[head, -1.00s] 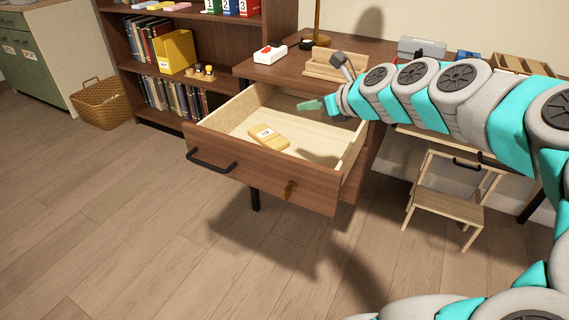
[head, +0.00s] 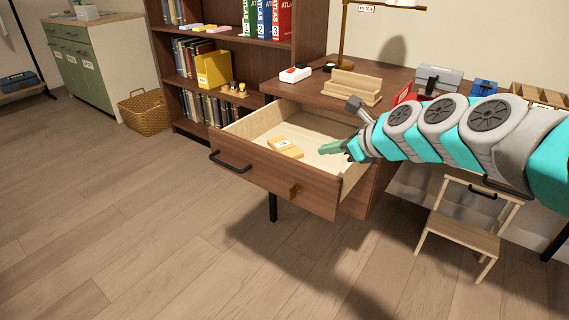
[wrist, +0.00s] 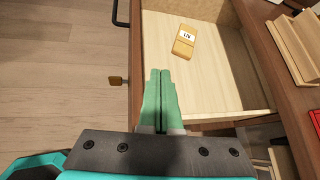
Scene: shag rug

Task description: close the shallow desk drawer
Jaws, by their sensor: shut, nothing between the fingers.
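The desk drawer (head: 262,174) is pulled out from the desk (head: 318,94), with a dark bar handle (head: 230,162) and a small brass-coloured knob or key (head: 294,190) on its brown front. A yellow labelled block (head: 286,147) lies on its pale floor, and it also shows in the wrist view (wrist: 185,41). My gripper (head: 333,147) is shut and empty, over the right side of the drawer opening. In the wrist view my gripper (wrist: 161,75) points across the drawer near its front wall (wrist: 135,60). I cannot tell whether it touches the drawer.
A wooden step stool (head: 464,232) stands right of the drawer. A bookcase (head: 225,45) and a wicker basket (head: 144,110) are at the back left. A wooden organiser (head: 352,87) and a grey box (head: 440,78) sit on the desktop. The floor in front is clear.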

